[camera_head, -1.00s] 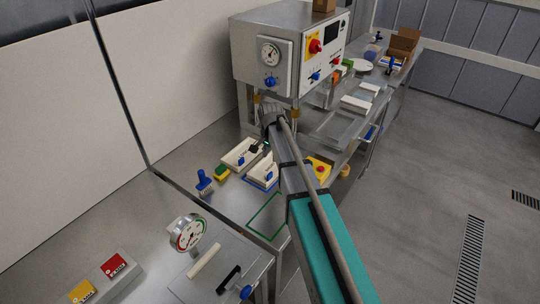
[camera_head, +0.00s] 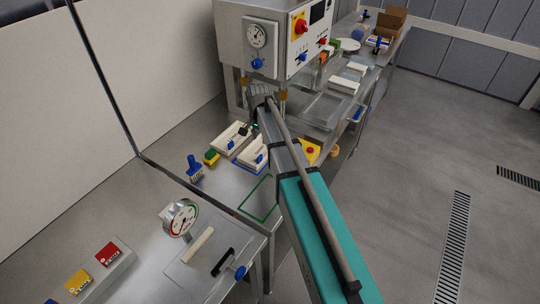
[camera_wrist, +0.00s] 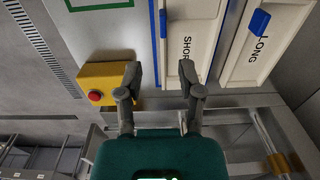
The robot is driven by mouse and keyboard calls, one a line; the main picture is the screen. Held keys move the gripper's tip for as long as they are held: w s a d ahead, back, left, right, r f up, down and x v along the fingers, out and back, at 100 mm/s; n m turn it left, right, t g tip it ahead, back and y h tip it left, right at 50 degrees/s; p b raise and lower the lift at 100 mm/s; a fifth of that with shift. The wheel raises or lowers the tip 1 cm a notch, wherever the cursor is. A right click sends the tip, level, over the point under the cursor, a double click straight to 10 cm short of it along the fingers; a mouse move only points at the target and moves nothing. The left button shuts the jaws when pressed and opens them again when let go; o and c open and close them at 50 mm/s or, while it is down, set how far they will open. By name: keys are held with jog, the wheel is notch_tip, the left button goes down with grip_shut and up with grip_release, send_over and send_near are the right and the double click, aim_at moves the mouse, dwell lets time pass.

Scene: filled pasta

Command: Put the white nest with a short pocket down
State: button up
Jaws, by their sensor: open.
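The white nest marked SHORT (camera_wrist: 197,42) lies flat on the steel table, with a blue outline showing along its left side in the wrist view. It has a blue tab (camera_wrist: 163,23). In the head view I take it to be the nearer white nest (camera_head: 253,158), with blue outline at its near edge. My gripper (camera_wrist: 161,75) is open, with nothing between its fingers. In the wrist view its right fingertip overlaps the nest's edge; I cannot tell whether it touches. In the head view my gripper (camera_head: 250,127) is close above the nests, partly hidden by the wrist.
The nest marked LONG (camera_wrist: 258,50) lies beside it. A yellow box with a red button (camera_wrist: 98,92) stands left of my gripper. An empty green outline (camera_head: 258,199) marks clear table. The brush (camera_head: 194,168), sponge (camera_head: 212,157) and press machine (camera_head: 262,40) are close by.

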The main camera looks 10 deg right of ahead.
jog(key=s+d+n, duration=0.3)
jog(key=s+n, duration=0.5)
jog(key=s, duration=1.5)
jog(key=shift+d+n, duration=0.2)
jog(key=shift+n, duration=0.2)
